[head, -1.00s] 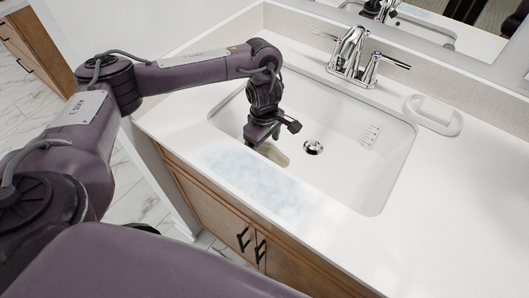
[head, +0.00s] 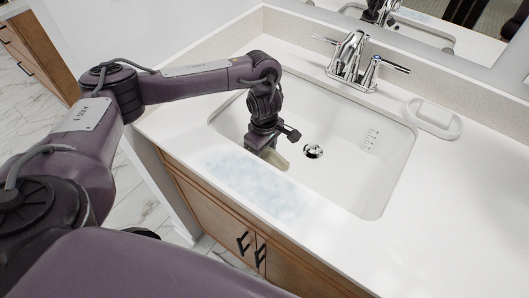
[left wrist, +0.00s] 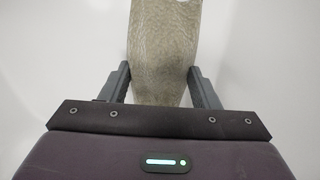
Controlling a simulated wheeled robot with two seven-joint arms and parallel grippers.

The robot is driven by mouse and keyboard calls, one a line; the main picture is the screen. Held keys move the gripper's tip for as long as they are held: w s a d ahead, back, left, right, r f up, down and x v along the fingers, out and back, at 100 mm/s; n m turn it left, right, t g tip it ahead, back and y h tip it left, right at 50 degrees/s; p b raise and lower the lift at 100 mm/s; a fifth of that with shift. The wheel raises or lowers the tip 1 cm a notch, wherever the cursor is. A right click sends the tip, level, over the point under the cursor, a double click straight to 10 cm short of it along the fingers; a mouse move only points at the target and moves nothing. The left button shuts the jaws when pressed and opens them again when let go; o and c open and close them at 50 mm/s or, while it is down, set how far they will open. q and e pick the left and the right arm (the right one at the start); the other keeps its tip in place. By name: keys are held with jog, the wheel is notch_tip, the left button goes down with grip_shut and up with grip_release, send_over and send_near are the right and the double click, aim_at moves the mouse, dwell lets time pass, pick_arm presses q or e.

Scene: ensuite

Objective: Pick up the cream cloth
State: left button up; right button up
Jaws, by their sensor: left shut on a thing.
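The cream cloth (head: 274,158) lies in the sink basin, low on its left side, partly hidden behind my left gripper in the head view. In the left wrist view the cloth (left wrist: 163,45) runs up from between the two fingers. My left gripper (head: 262,150) reaches down into the basin. In the left wrist view the left gripper's fingers (left wrist: 160,85) stand on either side of the cloth and are shut on it. My right gripper is not in view.
The white sink (head: 345,175) has a drain (head: 313,151) right of the gripper. A chrome faucet (head: 348,55) stands behind it. A white soap dish (head: 433,118) sits on the counter at right. A bluish smeared patch (head: 255,182) marks the counter's front.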

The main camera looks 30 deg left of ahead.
aim_at(265, 152)
pick_arm(q)
notch_tip(265, 152, up, 20)
jog(key=p, duration=0.5)
